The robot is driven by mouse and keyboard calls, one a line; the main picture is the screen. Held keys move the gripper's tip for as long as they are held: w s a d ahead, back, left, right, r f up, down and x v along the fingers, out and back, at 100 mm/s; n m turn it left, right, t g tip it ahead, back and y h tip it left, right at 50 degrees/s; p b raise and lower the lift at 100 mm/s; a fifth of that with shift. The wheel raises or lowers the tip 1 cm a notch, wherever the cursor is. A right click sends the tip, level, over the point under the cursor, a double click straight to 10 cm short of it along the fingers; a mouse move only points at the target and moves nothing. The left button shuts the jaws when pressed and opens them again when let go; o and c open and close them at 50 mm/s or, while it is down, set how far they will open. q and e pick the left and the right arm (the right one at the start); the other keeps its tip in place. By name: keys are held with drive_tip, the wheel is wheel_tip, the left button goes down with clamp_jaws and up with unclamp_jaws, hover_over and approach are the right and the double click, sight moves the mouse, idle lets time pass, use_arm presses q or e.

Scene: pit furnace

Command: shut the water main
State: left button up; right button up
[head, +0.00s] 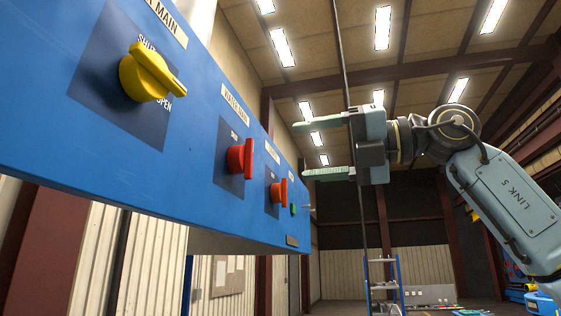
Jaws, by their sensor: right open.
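A blue panel (60,130) fills the left side and runs away from me. A red rotary knob (240,157) sits on a dark plate under a small label (235,103) that seems to read WATER MAIN. Its bar looks about upright; its position marks are too small to read. A nearer yellow knob (150,75) has SHUT above and OPEN below, under a partly cut-off label ending in MAIN. My right gripper (300,150) is open and empty, its fingers pointing left towards the panel's far end. It appears apart from the knobs. My left gripper is out of view.
Farther along the panel are another red knob (279,193), a green button (293,209) and a small lever (308,207). A blue-framed shelf rack (384,287) stands at the back. Open air lies between the near knobs and my right gripper.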

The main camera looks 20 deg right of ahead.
drive_tip(key=shift+v, duration=1.65)
